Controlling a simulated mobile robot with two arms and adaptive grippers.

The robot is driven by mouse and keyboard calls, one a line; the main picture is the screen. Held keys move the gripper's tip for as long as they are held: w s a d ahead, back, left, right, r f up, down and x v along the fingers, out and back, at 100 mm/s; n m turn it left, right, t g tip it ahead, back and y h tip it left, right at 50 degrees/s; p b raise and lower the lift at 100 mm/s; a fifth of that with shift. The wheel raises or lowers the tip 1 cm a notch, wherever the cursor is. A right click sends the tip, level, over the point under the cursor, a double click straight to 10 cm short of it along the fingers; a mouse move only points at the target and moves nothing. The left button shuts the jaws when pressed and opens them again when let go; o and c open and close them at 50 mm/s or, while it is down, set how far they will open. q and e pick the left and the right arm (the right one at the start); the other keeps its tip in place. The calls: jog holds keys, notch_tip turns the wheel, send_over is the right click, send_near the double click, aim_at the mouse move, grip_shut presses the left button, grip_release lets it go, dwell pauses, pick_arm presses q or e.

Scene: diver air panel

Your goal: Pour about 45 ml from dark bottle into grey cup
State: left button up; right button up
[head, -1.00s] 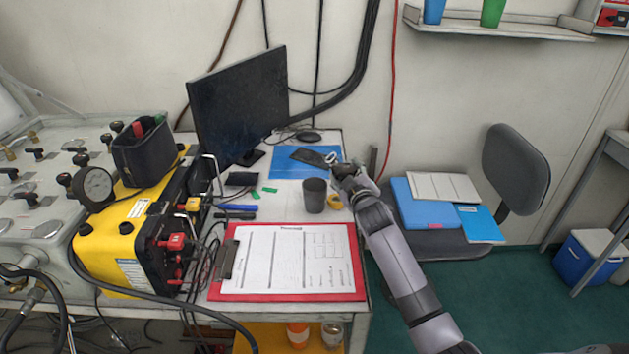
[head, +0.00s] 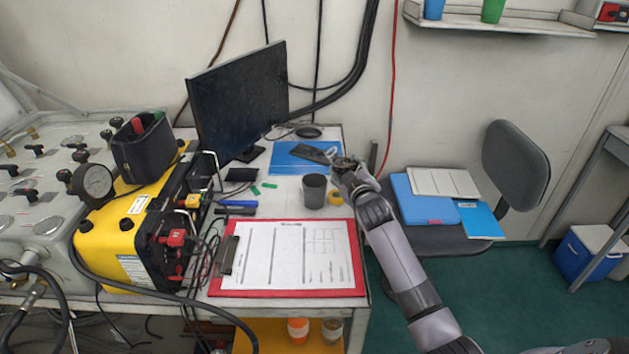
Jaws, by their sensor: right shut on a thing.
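The grey cup (head: 314,191) stands upright on the table, behind the clipboard. Its inside looks dark, and I cannot see any liquid level. My right gripper (head: 344,167) is just behind and to the right of the cup, at the table's right edge. It is shut on a small dark round thing (head: 345,161), which seems to be the dark bottle. The hand hides most of it, so its tilt and opening cannot be made out. No stream shows between it and the cup. My left gripper is not in view.
A yellow tape roll (head: 334,198) lies right beside the cup. A red clipboard (head: 290,293) fills the table's front. A blue folder (head: 290,165) with a dark flat item lies behind, near the monitor (head: 238,100). A yellow unit (head: 125,225) stands left.

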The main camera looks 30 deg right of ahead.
aim_at(355, 162)
jog(key=shift+r, duration=0.3)
dwell(0.6)
jog(key=shift+w+r+m+p, duration=0.1)
jog(key=shift+r+m+p, duration=0.3)
jog(key=shift+r+p, duration=0.3)
jog(key=m, duration=0.1)
jog(key=m+t, duration=0.1)
jog(key=shift+s+d+m+y, duration=0.3)
jog(key=shift+d, duration=0.1)
jog(key=shift+s+d+m+t, duration=0.1)
jog(key=shift+d+m+t, duration=0.2)
jog(key=shift+m, duration=0.9)
jog(key=shift+d+r+m, duration=0.1)
jog(key=shift+r+m, duration=0.3)
jog(key=shift+r+m+t, duration=0.2)
jog(key=shift+m+t, duration=0.1)
jog(key=shift+m, duration=0.2)
jog(key=shift+s+f, duration=0.1)
jog(key=shift+s, duration=0.05)
